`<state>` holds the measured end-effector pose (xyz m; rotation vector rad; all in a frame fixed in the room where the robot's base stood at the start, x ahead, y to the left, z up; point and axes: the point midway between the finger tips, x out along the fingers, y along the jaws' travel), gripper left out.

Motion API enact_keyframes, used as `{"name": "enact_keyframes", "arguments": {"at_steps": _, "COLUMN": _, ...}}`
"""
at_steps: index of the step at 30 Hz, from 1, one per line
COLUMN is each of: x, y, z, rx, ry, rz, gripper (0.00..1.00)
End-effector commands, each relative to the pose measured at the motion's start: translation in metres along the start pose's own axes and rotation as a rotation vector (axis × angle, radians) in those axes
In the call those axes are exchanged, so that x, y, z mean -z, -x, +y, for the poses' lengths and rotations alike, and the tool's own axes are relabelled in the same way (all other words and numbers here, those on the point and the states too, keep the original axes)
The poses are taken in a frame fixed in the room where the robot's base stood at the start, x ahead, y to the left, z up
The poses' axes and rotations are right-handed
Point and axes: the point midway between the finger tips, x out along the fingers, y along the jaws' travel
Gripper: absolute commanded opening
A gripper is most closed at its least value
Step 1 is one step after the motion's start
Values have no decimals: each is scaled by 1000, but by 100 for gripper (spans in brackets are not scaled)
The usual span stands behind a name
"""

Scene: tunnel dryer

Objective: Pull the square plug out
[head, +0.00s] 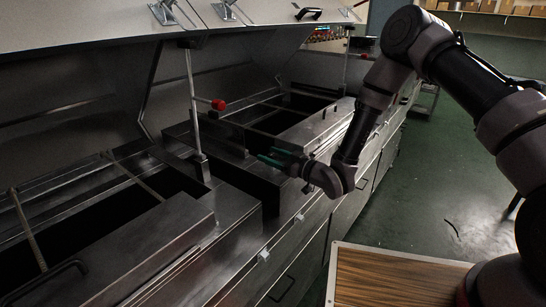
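My gripper (266,153) is in the middle of the head view, at the end of my arm reaching in from the right. Its two greenish fingers point left and show a gap between them, with nothing seen held. It is over the front edge of the steel dryer (240,215), near a dark recess between two raised sections. I cannot make out a square plug; it may be hidden, in the dark, or too small to tell.
Raised steel lids (80,25) hang above the dryer. A wood-topped surface (385,280) is at the lower right. Green floor (440,190) lies open beyond it.

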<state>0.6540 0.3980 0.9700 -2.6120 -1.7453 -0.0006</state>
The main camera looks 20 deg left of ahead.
Motion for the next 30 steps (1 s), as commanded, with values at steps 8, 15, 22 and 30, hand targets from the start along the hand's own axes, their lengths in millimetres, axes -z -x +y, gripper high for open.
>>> {"name": "enact_keyframes", "arguments": {"at_steps": 8, "x": 0, "y": 0, "z": 0, "rx": 0, "ry": 0, "rz": 0, "gripper": 19}}
{"name": "enact_keyframes", "arguments": {"at_steps": 15, "x": 0, "y": 0, "z": 0, "rx": 0, "ry": 0, "rz": 0, "gripper": 0}}
{"name": "enact_keyframes", "arguments": {"at_steps": 22, "x": 2, "y": 0, "z": 0, "rx": 0, "ry": 0, "rz": 0, "gripper": 0}}
{"name": "enact_keyframes", "arguments": {"at_steps": 30, "x": 5, "y": 0, "z": 0, "rx": 0, "ry": 0, "rz": 0, "gripper": 0}}
